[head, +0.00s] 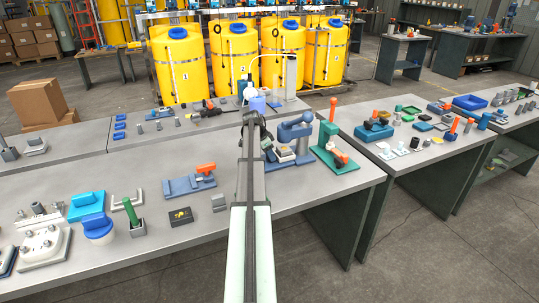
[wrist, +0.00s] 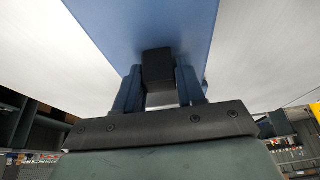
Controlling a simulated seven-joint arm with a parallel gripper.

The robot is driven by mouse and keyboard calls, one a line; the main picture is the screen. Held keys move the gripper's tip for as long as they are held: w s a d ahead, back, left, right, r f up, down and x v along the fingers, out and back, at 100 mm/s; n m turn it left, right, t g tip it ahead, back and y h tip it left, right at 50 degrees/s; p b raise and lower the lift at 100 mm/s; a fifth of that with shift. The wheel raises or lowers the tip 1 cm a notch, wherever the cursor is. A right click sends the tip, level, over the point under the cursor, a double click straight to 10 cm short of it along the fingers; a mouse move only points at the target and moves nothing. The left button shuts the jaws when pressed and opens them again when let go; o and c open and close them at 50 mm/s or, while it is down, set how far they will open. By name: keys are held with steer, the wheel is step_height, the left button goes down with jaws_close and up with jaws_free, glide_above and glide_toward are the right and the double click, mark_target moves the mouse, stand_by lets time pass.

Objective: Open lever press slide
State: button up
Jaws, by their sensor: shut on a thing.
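A blue-grey press (head: 294,136) with a rounded head stands near the right end of the middle bench, and my arm partly covers its left side. My gripper (head: 268,147) is at the left side of this press, small and partly hidden in the head view. In the wrist view my gripper (wrist: 159,80) is shut on a dark block (wrist: 157,62), with one finger on each side. A broad blue surface (wrist: 145,25) lies right beyond the block and fills the upper middle of that view. I cannot tell which part of the press the block is.
A green press (head: 328,134) with an orange handle stands close on the right. A blue clamp fixture (head: 185,187) with an orange part, a black box (head: 180,217) and a blue-lidded jar (head: 97,229) are to the left. Bare bench (head: 310,197) lies in front of the presses.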

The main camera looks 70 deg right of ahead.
jaws_close()
steer(key=w+a, duration=0.6)
steer(key=shift+w+a, duration=0.15)
steer(key=o, duration=1)
jaws_free()
